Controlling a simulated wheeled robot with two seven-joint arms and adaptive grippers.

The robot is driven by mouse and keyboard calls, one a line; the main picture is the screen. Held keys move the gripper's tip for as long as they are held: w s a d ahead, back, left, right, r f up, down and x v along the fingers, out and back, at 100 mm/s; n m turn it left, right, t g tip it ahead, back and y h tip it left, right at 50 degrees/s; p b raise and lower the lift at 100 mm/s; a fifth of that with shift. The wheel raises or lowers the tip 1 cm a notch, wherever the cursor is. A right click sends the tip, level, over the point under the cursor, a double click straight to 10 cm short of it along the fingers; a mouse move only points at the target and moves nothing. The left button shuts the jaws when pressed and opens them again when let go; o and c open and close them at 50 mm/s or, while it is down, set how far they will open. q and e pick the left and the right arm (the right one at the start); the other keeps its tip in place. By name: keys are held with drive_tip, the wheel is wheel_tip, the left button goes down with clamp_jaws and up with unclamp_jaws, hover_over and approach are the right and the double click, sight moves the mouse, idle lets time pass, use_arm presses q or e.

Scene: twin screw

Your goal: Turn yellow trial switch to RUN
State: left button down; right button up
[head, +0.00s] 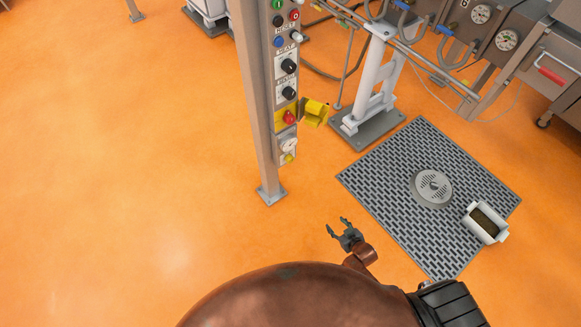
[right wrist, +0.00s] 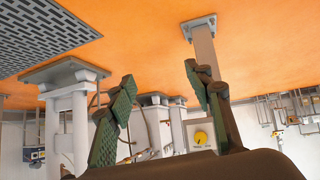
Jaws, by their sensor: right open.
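The yellow trial switch (head: 289,158) is a small yellow knob at the bottom of the control panel on the grey post. In the right wrist view, which looks upside down, a round yellow knob (right wrist: 200,137) on a pale plate shows beside the right-hand finger, partly bordered by it. I cannot read its labels or setting. My right gripper (head: 343,229) is open and empty, low and to the right of the post, well apart from the switch. Its two fingers (right wrist: 160,72) stand wide apart in the wrist view. My left gripper is not in view.
Above the switch are a pale dial (head: 288,145), a red button (head: 289,118) with a yellow guard (head: 316,112) swung out to the right, and black knobs (head: 288,92). A floor grate (head: 385,170) and a white container (head: 485,222) lie right. Orange floor is clear left.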

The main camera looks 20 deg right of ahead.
drive_tip(key=w+a+r+n+t+y+b, duration=0.1)
drive_tip(key=w+a+r+t+y+b, duration=0.15)
drive_tip(key=w+b, duration=0.9)
use_arm(q)
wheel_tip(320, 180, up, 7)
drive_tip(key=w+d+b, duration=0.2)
drive_tip(key=b, duration=0.3)
use_arm(e)
drive_tip(key=n+t+y, duration=0.1)
drive_tip(key=t+y, duration=0.2)
drive_tip(key=t, duration=0.2)
approach(291, 161)
drive_tip(key=w, duration=0.1)
drive_tip(key=shift+g, duration=0.25)
drive_tip(key=b+x, duration=0.3)
drive_tip(key=x, duration=0.3)
drive_tip(key=shift+w+f, duration=0.15)
drive_tip(key=shift+w, duration=0.05)
drive_tip(key=shift+w+a, duration=0.2)
drive_tip(key=shift+w, duration=0.25)
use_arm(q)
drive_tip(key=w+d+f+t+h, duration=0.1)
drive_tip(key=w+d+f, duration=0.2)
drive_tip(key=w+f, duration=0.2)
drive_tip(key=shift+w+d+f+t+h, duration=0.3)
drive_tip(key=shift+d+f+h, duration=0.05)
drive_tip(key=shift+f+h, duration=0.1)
use_arm(e)
drive_tip(key=shift+c, duration=0.6)
